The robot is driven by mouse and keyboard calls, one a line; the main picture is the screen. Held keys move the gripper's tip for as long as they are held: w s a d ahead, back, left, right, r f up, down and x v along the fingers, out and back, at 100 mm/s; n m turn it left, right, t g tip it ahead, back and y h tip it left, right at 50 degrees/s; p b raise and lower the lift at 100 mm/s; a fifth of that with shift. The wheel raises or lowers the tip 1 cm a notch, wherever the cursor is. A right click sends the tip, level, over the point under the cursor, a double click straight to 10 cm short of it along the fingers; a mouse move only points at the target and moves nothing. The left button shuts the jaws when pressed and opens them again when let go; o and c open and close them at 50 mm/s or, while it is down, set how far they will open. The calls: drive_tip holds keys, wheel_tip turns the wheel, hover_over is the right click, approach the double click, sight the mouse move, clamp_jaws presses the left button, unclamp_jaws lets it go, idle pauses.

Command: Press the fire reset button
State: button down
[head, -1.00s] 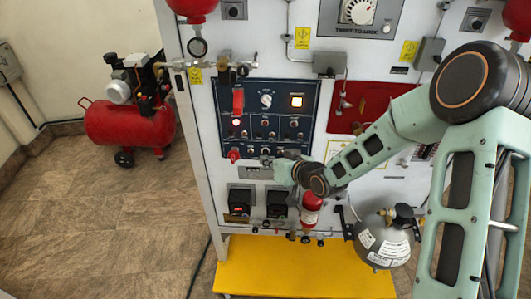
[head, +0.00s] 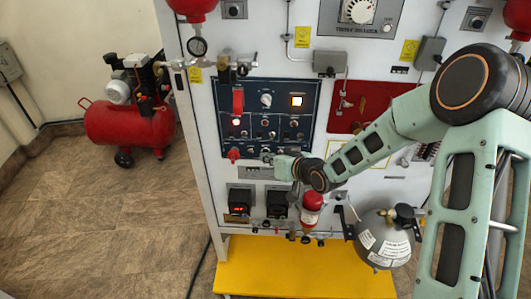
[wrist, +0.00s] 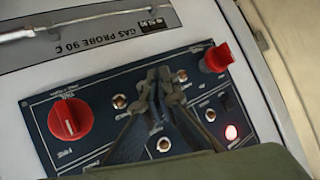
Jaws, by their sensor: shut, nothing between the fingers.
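The blue control panel (head: 283,86) stands upright on the white trainer face, with small buttons and switches, a red lit lamp (head: 236,121) and a lit square indicator (head: 297,101). My gripper (head: 268,158) is at the panel's lower edge. In the wrist view my gripper (wrist: 163,78) is shut and empty, its fingertips in front of the panel (wrist: 100,92) among small round buttons. A red knob (wrist: 70,118) lies to its left, another red knob (wrist: 218,57) to its upper right. I cannot read which button is fire reset, nor tell whether the fingertips touch the panel.
A red fire extinguisher (head: 312,202) and a grey round tank (head: 383,240) are below my forearm. Two dark display units (head: 239,202) sit beneath the panel. A yellow base (head: 290,268) juts out at the floor. A red compressor (head: 130,124) stands left, with open floor before it.

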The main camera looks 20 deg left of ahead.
drive_tip(key=shift+w, duration=0.2)
idle(0.4)
drive_tip(key=shift+s, duration=0.15)
drive_tip(key=shift+s+d+b, duration=0.15)
drive_tip(key=shift+s+b, duration=0.15)
drive_tip(key=shift+s, duration=0.3)
drive_tip(key=s, duration=0.2)
drive_tip(key=s+d+b, duration=0.1)
drive_tip(key=s, duration=0.2)
idle(0.8)
